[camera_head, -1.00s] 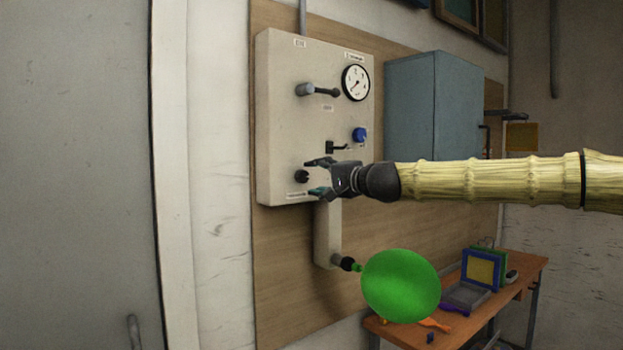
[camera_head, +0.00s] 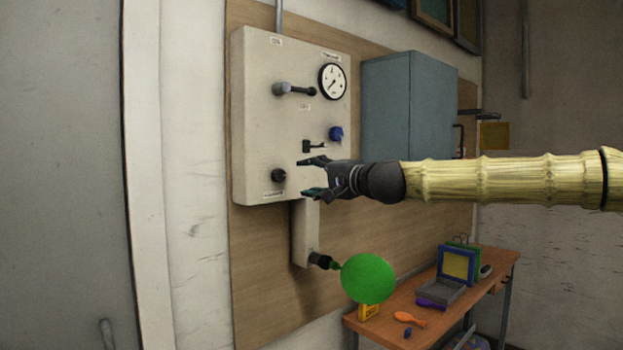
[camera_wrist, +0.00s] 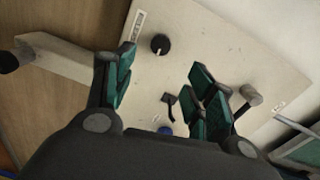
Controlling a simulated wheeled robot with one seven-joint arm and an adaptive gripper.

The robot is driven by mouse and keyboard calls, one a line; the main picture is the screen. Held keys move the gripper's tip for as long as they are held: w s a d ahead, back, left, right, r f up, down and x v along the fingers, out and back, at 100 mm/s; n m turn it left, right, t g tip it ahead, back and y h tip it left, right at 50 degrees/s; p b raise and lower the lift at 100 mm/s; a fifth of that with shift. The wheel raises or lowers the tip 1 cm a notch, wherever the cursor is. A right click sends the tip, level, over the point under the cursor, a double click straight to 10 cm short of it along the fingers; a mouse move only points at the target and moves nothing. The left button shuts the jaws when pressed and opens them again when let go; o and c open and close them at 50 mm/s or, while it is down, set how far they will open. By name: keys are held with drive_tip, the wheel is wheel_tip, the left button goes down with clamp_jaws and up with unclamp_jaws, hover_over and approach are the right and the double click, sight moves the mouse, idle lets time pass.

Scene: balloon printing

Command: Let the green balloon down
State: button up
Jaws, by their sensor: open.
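The green balloon (camera_head: 368,278) hangs on the dark nozzle (camera_head: 320,260) at the foot of the pale panel (camera_head: 255,110). It is round and partly filled. My gripper (camera_head: 309,177) is open and empty, in front of the panel's lower right part. A black knob (camera_head: 278,176) sits just left of the fingertips, apart from them; it also shows in the wrist view (camera_wrist: 160,44). A small black lever (camera_head: 312,146) is just above the fingers, and a blue knob (camera_head: 336,133) is higher to the right. The balloon is not clearly visible in the wrist view.
A grey handle (camera_head: 292,89) and a round gauge (camera_head: 333,81) are on the upper panel. A blue-grey cabinet (camera_head: 400,105) hangs to the right. A wooden table (camera_head: 400,315) below holds a framed screen, an orange balloon and a yellow box.

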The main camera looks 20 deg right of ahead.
sight(281, 175)
drive_tip(key=shift+w+a+f+n+t+p, duration=0.1)
drive_tip(key=shift+w+a+n+p, duration=0.65)
drive_tip(key=shift+w+n+p, duration=1.35)
drive_tip(key=shift+w+a+n+t+p, duration=0.1)
drive_tip(key=shift+w+a+n+p, duration=1.1)
drive_tip(key=shift+n, duration=1.7)
drive_tip(key=shift+w+a+f+n+t+p, duration=0.1)
drive_tip(key=shift+w+a+n+p, duration=0.2)
drive_tip(key=shift+w+n+p, duration=1.5)
drive_tip(key=shift+w+n+b, duration=0.3)
drive_tip(key=shift+n+b, duration=0.2)
drive_tip(key=shift+n, duration=0.2)
drive_tip(key=c, duration=1)
